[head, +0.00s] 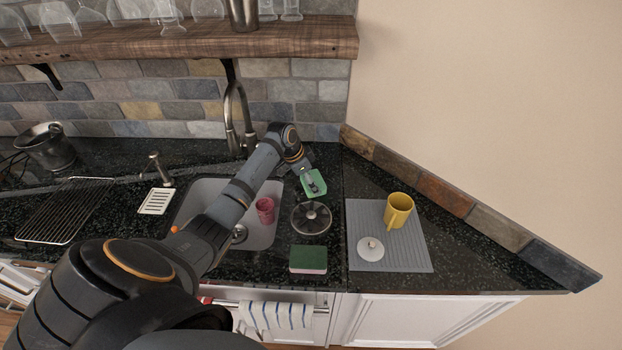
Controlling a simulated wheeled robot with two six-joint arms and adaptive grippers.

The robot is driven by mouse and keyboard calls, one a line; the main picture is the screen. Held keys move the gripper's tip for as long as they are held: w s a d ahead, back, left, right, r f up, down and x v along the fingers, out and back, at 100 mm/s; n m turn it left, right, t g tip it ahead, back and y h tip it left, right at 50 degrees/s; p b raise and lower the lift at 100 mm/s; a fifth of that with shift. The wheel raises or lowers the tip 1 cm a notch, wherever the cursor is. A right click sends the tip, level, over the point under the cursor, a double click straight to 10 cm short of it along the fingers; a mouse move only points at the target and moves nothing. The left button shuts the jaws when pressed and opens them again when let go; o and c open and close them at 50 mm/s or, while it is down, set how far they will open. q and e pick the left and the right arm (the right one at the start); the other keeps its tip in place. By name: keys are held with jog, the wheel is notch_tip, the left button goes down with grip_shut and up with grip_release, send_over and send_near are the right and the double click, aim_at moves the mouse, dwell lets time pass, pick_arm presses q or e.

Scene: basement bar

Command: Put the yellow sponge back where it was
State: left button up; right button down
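No yellow sponge shows clearly in the head view. My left arm reaches across the sink from the left, and its gripper (313,185) is low over a small green dish (322,178) on the counter behind the sink's right side. The gripper and wrist cover part of the dish. I cannot tell whether the fingers are open or shut, or whether anything is between them. My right gripper is not in view.
A round dark lid (311,218) lies between dish and block. A pink cup (265,208) stands in the sink (208,190). To the right, a grey ribbed mat (410,258) holds a yellow mug (397,209) and white lid (370,250). A faucet (231,115) rises behind the sink.

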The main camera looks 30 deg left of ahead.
pick_arm(q)
jog(key=shift+f, duration=0.1)
jog(key=o, duration=1.3)
jog(key=shift+o, duration=0.2)
jog(key=b+v, duration=0.2)
jog(key=v, duration=1)
jog(key=shift+b, duration=0.3)
